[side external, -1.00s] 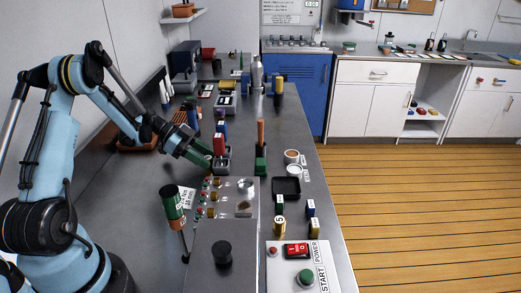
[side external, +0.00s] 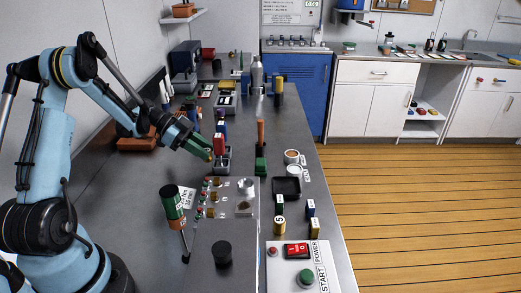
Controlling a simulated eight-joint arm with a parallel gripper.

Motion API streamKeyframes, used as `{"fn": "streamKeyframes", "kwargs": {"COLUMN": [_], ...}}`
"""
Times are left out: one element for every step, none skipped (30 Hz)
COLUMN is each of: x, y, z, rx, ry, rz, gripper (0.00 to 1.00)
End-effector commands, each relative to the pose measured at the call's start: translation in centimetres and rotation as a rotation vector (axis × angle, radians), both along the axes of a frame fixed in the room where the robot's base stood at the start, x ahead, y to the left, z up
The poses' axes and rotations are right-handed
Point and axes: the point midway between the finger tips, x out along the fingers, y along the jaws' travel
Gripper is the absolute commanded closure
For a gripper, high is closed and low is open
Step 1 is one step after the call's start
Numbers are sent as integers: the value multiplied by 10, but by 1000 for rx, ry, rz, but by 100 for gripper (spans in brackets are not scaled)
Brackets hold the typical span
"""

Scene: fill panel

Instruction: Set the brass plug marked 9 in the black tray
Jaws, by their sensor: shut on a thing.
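My gripper (side external: 208,154) is at the end of my arm, left of the block with the red piece, above the back edge of the metal panel. It is shut on a small brass-coloured thing at its green fingertips, likely the brass plug (side external: 211,156). Most of it is hidden by the fingers, and I cannot read a 9 on it. The black tray (side external: 287,187) lies on the bench to the right of the panel and looks empty. My gripper is apart from the tray, to its left and farther back.
The metal panel (side external: 230,198) carries several brass and red fittings. Marked plugs stand in front of the tray, including a brass one marked 5 (side external: 279,226). A green block with an orange handle (side external: 261,150) and round cups (side external: 292,157) stand behind it.

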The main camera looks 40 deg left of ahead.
Motion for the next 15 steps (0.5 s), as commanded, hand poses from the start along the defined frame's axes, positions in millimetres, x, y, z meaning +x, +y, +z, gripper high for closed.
{"fn": "streamKeyframes", "kwargs": {"x": [0,0,0,0,0,0,0,0,0,0,0,0,0,0,0], "y": [0,0,0,0,0,0,0,0,-1,0,0,0,0,0,0], "z": [9,13,20,25,30,38,43,49,57,63,69,78,84,89,97], "rx": [-1,-1,-1,-1,-1,-1,-1,-1,-1,-1,-1,-1,0,0,0], "ry": [-1,-1,-1,-1,-1,-1,-1,-1,-1,-1,-1,-1,0,0,0], "rz": [0,0,0,0,0,0,0,0,0,0,0,0,0,0,0], "gripper": [100,100,100,100,100,100,100,100,100,100,100,100,100,100,100]}}
